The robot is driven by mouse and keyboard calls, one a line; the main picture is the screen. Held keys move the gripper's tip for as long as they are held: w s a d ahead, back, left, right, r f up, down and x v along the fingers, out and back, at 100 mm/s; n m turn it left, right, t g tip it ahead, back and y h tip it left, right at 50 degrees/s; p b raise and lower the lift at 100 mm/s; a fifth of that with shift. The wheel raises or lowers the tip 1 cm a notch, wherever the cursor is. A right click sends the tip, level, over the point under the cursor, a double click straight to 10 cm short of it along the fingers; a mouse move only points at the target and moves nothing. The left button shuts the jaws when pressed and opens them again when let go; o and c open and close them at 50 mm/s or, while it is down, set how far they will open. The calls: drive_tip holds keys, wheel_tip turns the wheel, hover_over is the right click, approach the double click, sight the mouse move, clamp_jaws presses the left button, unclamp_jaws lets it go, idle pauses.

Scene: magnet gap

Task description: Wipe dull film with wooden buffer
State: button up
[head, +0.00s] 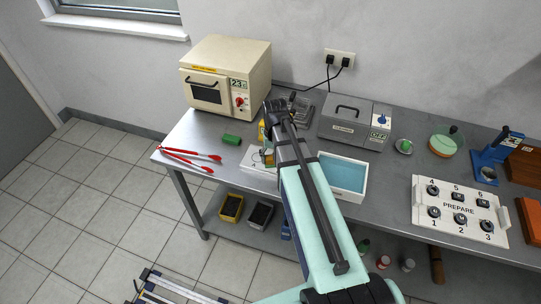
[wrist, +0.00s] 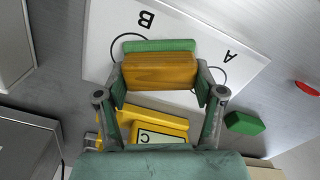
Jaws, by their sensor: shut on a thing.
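My gripper (wrist: 160,88) is shut on the wooden buffer (wrist: 160,72), a brown wooden block with a green pad along its far side in the wrist view. The buffer is over a white board (wrist: 195,20) printed with circles and the letters A and B, between the two marks. I cannot tell whether the pad touches the board. No dull film can be made out; the buffer covers part of the board.
A yellow device (wrist: 160,122) lies just on the near side of the buffer in the wrist view. A green block (head: 231,140) and red tongs (head: 190,159) lie to the left. A blue-filled tray (head: 345,176) and a grey box (head: 354,122) stand to the right.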

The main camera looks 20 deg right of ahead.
sight(259, 151)
drive_tip(key=shift+s+d+f, duration=0.1)
drive_tip(key=shift+s+d, duration=1)
drive_tip(key=shift+d, duration=0.1)
drive_tip(key=shift+w, duration=0.1)
drive_tip(key=shift+w+a+p, duration=0.3)
drive_tip(key=shift+w+a, duration=0.5)
drive_tip(key=shift+a, duration=0.05)
drive_tip(key=shift+w+a+p, duration=0.1)
drive_tip(key=shift+w+a, duration=1.05)
drive_tip(key=shift+a, duration=0.3)
drive_tip(key=shift+w+a+p, duration=0.1)
drive_tip(key=shift+w+a, duration=1.1)
drive_tip(key=shift+a, duration=0.25)
drive_tip(key=shift+w+a+p, duration=0.1)
drive_tip(key=shift+w+a, duration=1.05)
drive_tip(key=shift+a, duration=0.3)
drive_tip(key=shift+w+d, duration=0.4)
drive_tip(key=shift+w, duration=0.05)
drive_tip(key=shift+s+d, duration=1.4)
drive_tip(key=shift+d, duration=0.2)
drive_tip(key=shift+s+d, duration=0.85)
drive_tip(key=shift+d, duration=0.25)
drive_tip(key=shift+s+d, duration=0.85)
drive_tip(key=shift+d, duration=0.25)
drive_tip(key=shift+s, duration=0.1)
